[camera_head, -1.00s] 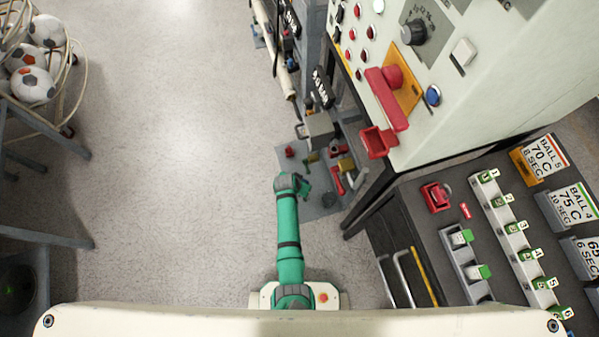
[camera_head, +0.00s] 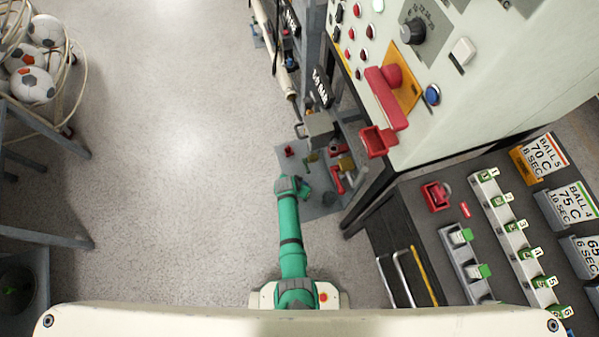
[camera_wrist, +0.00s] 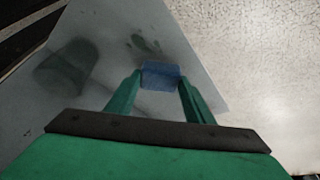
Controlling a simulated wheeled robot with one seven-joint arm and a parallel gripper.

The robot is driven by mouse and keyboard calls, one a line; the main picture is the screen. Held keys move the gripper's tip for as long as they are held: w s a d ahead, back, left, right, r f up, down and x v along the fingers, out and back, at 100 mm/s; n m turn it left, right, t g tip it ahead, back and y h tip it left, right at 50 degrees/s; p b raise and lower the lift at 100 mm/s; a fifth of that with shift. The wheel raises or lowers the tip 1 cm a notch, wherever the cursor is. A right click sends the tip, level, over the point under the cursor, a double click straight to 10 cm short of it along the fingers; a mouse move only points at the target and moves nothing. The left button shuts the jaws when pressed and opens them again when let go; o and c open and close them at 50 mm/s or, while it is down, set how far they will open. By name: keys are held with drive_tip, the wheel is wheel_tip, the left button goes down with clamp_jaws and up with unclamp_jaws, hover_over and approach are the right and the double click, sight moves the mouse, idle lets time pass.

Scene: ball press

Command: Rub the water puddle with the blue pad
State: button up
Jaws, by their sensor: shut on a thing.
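My gripper (camera_wrist: 160,85) is shut on the blue pad (camera_wrist: 160,75), which sits between its two green fingertips in the wrist view. The pad is over the grey plate (camera_wrist: 185,58) and looks close to its surface; I cannot tell whether it touches. Small dark wet-looking smudges (camera_wrist: 145,45) lie on the plate just beyond the pad. A larger dark, see-through shape (camera_wrist: 67,66) is to the left; I cannot tell whether it is water or a shadow. In the head view my gripper (camera_head: 304,189) is over the left part of the grey plate (camera_head: 315,209), and the pad is hidden.
Red and brass machine parts (camera_head: 340,173) stand just right of my gripper, below the press cabinet (camera_head: 470,100). A dark control desk (camera_head: 400,200) is at the right. Footballs in a wire rack (camera_head: 33,85) are at the far left. The floor (camera_head: 170,170) between is clear.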

drive_tip(key=shift+f, duration=1.05)
drive_tip(key=shift+s, duration=0.1)
drive_tip(key=shift+s+d+r, duration=0.1)
drive_tip(key=shift+s+d, duration=0.15)
drive_tip(key=shift+s, duration=0.6)
drive_tip(key=shift+s+d, duration=0.25)
drive_tip(key=shift+s, duration=0.55)
drive_tip(key=shift+s+d, duration=0.3)
drive_tip(key=shift+s, duration=0.55)
drive_tip(key=shift+s+d, duration=0.25)
drive_tip(key=shift+s, duration=0.55)
drive_tip(key=shift+w+a, duration=0.3)
drive_tip(key=shift+w, duration=0.55)
drive_tip(key=shift+w+a, duration=0.25)
drive_tip(key=shift+w, duration=0.6)
drive_tip(key=shift+w, duration=0.1)
